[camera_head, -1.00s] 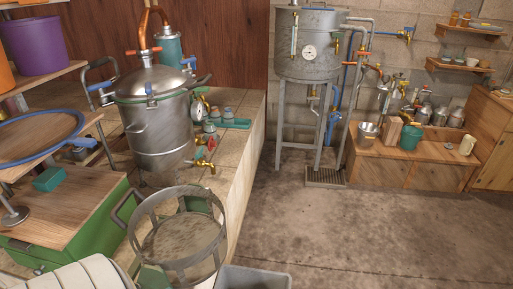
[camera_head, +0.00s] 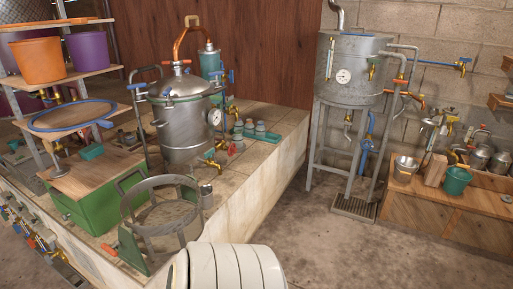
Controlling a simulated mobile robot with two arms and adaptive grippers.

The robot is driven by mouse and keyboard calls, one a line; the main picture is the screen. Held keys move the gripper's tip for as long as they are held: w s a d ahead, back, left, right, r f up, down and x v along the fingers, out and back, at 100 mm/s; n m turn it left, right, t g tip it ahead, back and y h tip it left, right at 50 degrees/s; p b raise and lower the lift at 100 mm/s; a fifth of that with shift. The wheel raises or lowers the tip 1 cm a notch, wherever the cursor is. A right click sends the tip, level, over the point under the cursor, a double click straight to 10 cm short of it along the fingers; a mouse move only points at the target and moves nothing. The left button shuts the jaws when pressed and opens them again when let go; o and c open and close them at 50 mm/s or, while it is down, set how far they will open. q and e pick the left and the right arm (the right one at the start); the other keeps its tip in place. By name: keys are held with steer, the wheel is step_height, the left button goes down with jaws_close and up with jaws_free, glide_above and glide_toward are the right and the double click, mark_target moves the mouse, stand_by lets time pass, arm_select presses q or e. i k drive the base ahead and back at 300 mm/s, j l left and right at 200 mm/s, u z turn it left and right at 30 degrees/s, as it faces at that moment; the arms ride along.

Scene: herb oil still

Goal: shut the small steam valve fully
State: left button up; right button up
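A steel still pot (camera_head: 186,128) with a copper pipe on top stands on the tiled platform. It has a dial gauge (camera_head: 214,116) on its right side. Low on its right are a brass tap (camera_head: 213,163) and a small valve with a red handle (camera_head: 236,147). Several more valves show at the lower left edge (camera_head: 38,236) of the platform. I cannot tell which one is the small steam valve, or how far any is turned. Neither of my grippers is in view.
A round metal basket frame (camera_head: 160,232) stands before the pot, beside a green box (camera_head: 95,205). A grey tank (camera_head: 350,72) on legs stands on the right, near a wooden bench (camera_head: 440,212). The concrete floor (camera_head: 340,250) between is clear.

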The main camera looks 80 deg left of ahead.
mark_target(232, 149)
steer(key=i+u, duration=0.45)
steer(key=i+l+u, duration=0.2)
steer(key=u, duration=0.3)
steer(key=i+u, duration=0.2)
steer(key=u, duration=0.25)
steer(key=i+u, duration=0.25)
steer(key=u, duration=0.2)
steer(key=i+l+u, duration=0.1)
steer(key=u, duration=0.4)
steer(key=i+l+u, duration=0.25)
steer(key=u, duration=0.2)
steer(key=i+l+u, duration=0.15)
steer(key=u, duration=0.3)
steer(key=l, duration=0.1)
